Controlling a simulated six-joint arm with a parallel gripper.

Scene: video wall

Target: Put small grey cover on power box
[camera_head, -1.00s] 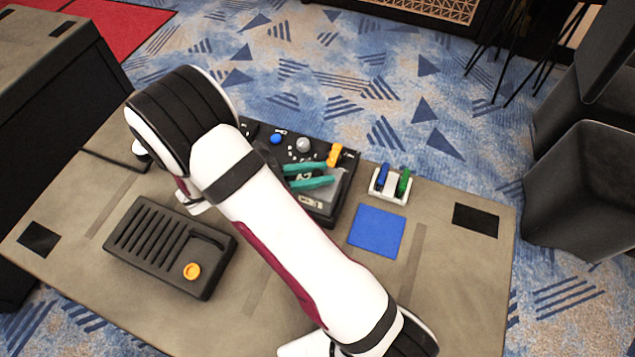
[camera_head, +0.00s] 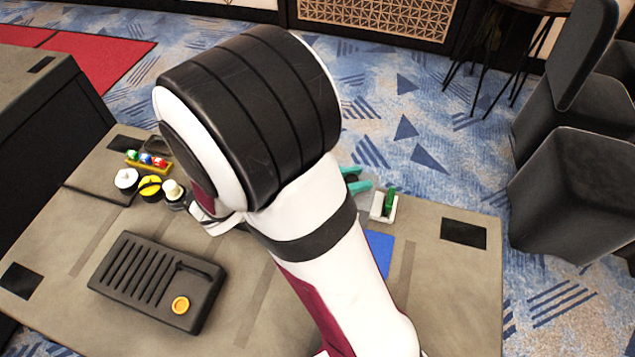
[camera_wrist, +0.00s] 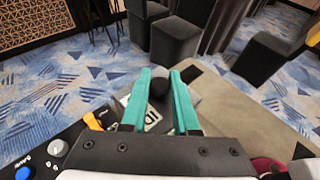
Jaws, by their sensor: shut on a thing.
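My gripper (camera_wrist: 160,98) has two teal fingers, closed around a dark round knob (camera_wrist: 158,86). A light grey plate with a dark marking, apparently the small grey cover (camera_wrist: 152,116), shows below the knob between the fingers. I cannot tell how far it is off the surface beneath. A dark box, apparently the power box (camera_wrist: 42,158), shows at the lower left of the wrist view with a blue button, a grey knob and an orange part. In the head view my arm hides that box and the cover; only teal fingertips (camera_head: 355,180) show.
A black slatted box with a yellow button (camera_head: 157,280) lies at the left front. Round knobs (camera_head: 150,188) and a yellow rack (camera_head: 148,162) stand behind it. A white holder with a green piece (camera_head: 384,205) and a blue square (camera_head: 380,252) lie right of my arm.

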